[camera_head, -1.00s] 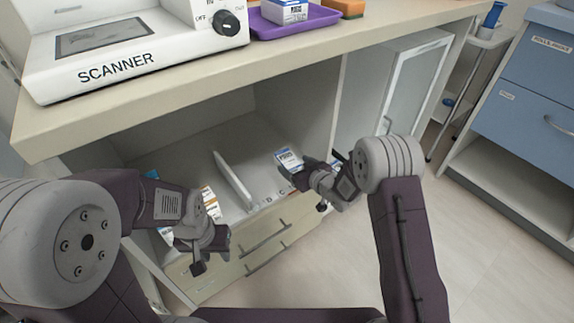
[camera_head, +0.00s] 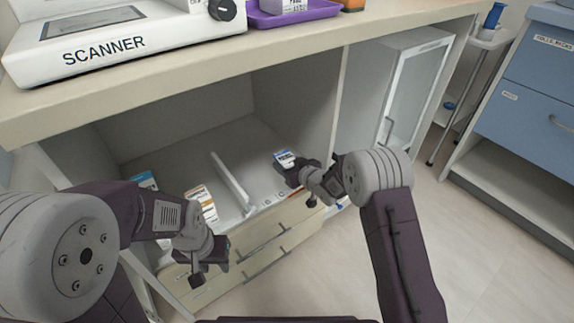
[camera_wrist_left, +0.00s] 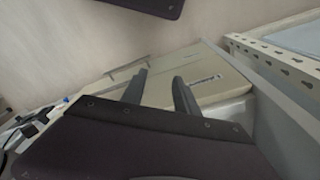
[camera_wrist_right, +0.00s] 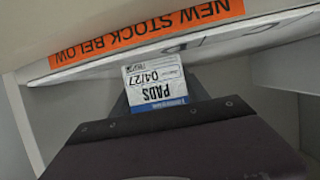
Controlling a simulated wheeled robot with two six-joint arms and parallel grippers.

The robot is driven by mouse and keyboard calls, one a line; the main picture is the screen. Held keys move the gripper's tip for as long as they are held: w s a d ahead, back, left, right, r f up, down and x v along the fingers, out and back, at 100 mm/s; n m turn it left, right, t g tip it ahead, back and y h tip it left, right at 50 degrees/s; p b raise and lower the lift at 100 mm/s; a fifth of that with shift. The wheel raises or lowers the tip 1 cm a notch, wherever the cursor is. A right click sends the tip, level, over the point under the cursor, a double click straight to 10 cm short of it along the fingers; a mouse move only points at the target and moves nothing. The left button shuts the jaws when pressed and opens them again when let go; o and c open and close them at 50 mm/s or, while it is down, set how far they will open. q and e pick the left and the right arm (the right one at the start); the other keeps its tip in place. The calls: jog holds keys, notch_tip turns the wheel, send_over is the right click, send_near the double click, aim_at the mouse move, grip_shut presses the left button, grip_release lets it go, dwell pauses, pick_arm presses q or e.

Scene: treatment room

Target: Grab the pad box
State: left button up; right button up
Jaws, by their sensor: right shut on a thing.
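A white and blue pad box (camera_head: 284,158) is at the right of the open cabinet shelf, right of a white divider. My right gripper (camera_head: 293,170) is shut on it at its near side. In the right wrist view the box (camera_wrist_right: 155,80) stands between the fingers, its label reading "PADS 04/27". I cannot tell whether it touches the shelf. My left gripper (camera_head: 197,272) hangs in front of the drawers at the left. The left wrist view shows its fingers (camera_wrist_left: 160,86) apart with nothing between them.
An orange and white box (camera_head: 201,202) and a blue and white box (camera_head: 144,180) are left of the divider (camera_head: 232,182). Above is the counter (camera_head: 200,72) with a scanner (camera_head: 110,45) and a purple tray (camera_head: 300,18). An orange "NEW STOCK BELOW" strip (camera_wrist_right: 145,32) shows in the right wrist view.

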aim_at(287, 159)
jog(key=shift+r, duration=0.1)
notch_tip(287, 159, up, 10)
jog(key=p, duration=0.7)
